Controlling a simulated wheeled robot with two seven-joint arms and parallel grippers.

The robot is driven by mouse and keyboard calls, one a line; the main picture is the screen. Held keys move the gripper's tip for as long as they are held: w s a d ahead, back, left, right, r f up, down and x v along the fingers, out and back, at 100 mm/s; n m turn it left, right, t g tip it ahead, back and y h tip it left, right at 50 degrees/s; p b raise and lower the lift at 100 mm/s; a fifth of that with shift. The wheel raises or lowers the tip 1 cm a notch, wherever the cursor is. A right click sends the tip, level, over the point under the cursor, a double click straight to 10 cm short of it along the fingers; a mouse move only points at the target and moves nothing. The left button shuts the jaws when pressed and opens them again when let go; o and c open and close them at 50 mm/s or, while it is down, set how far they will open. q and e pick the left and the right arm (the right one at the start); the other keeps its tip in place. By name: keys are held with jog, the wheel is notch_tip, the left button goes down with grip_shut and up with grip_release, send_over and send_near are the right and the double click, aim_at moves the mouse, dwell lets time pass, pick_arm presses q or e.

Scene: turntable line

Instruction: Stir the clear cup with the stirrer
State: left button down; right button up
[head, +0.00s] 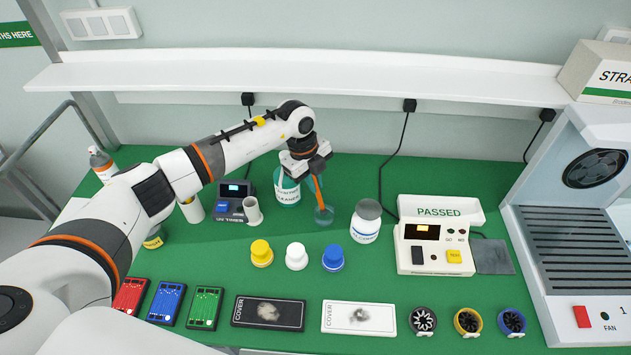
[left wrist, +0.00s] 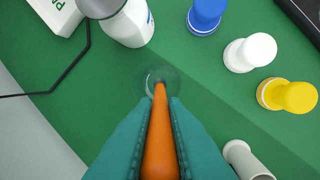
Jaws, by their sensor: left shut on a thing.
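The stirrer (head: 319,192) is an orange stick, held near upright by my left gripper (head: 315,169). It also shows in the left wrist view (left wrist: 160,140), between the two teal fingers of the gripper, which are shut on it. The clear cup (head: 324,216) stands on the green mat below the gripper. In the left wrist view the cup (left wrist: 148,82) is a faint clear ring, and the stirrer's far tip shows at it. The tip appears inside the cup, but how deep is hard to tell. My right gripper is not in view.
Yellow (head: 261,254), white (head: 296,257) and blue (head: 333,258) knobbed pieces stand in front. A grey cup (head: 253,212) is further left. A shelf (head: 300,75) runs above.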

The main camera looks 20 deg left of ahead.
pick_arm(q)
jog(key=shift+s+a+r+p, duration=0.1)
jog(key=shift+a+r+p, duration=0.1)
jog(key=shift+r+p, duration=0.6)
jog(key=shift+s+a+r+p, duration=0.15)
jog(key=shift+r+p, duration=0.4)
jog(key=shift+r, duration=0.6)
jog(key=shift+w+a+r+p, duration=0.1)
jog(key=shift+a+r+p, duration=0.15)
jog(key=shift+r+p, duration=0.55)
jog(key=shift+r, duration=0.1)
notch_tip(320, 180, up, 5)
jog(key=p, duration=0.3)
jog(key=shift+r, duration=0.1)
